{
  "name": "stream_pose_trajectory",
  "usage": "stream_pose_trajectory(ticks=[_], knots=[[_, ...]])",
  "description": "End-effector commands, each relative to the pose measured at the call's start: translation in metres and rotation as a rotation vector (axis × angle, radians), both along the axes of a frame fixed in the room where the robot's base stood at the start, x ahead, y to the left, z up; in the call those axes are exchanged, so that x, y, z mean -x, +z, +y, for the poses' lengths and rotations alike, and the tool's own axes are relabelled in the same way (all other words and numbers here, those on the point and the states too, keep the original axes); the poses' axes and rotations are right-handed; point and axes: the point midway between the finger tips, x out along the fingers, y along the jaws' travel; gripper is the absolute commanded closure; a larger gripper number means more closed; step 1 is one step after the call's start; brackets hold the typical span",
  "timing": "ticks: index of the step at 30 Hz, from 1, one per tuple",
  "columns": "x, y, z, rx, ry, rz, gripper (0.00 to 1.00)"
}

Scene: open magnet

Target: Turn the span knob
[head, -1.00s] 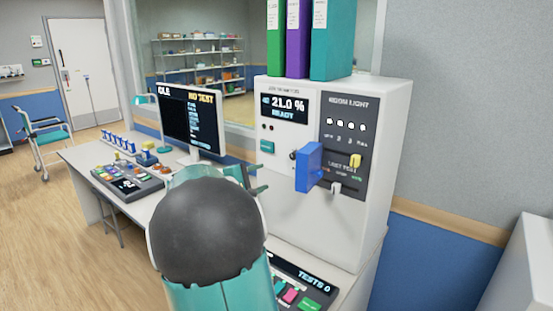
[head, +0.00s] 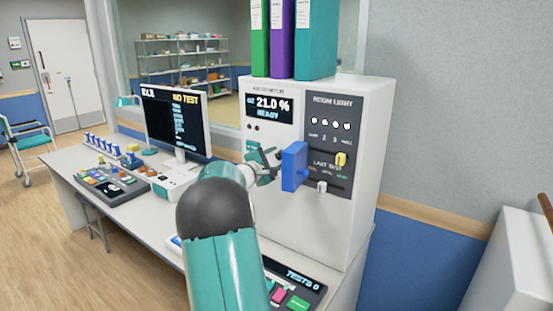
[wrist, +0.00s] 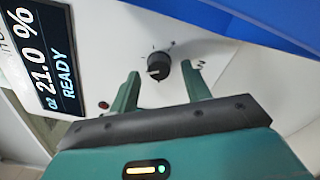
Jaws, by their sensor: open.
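The span knob (wrist: 159,66) is a small black round knob on the white front of the analyzer cabinet (head: 333,225). In the wrist view it sits just beyond my gripper (wrist: 161,73); the two green fingers are open, with their tips either side of the knob's outline. I cannot tell whether the fingers touch it. In the head view my gripper (head: 270,158) is close to the panel, below the display (head: 270,107) reading 21.0 % READY, and largely hides the knob.
A blue block (head: 294,166) sticks out of the panel just right of my gripper; it also fills the upper right of the wrist view (wrist: 262,18). Binders (head: 316,40) stand on the cabinet. A monitor (head: 177,122) and control boxes (head: 112,184) occupy the desk to the left.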

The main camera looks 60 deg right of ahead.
Motion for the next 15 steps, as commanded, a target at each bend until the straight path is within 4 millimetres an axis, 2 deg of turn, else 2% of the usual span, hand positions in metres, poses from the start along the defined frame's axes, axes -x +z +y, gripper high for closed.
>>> stream_pose_trajectory(ticks=[4,13,15], knots=[[0.0022,-0.0002,-0.0135,0.0,0.0,-0.001,0.52],[0.0019,0.0,-0.0159,0.0,0.001,-0.001,0.52],[0.002,0.0001,-0.0158,0.0,0.001,-0.001,0.64]])
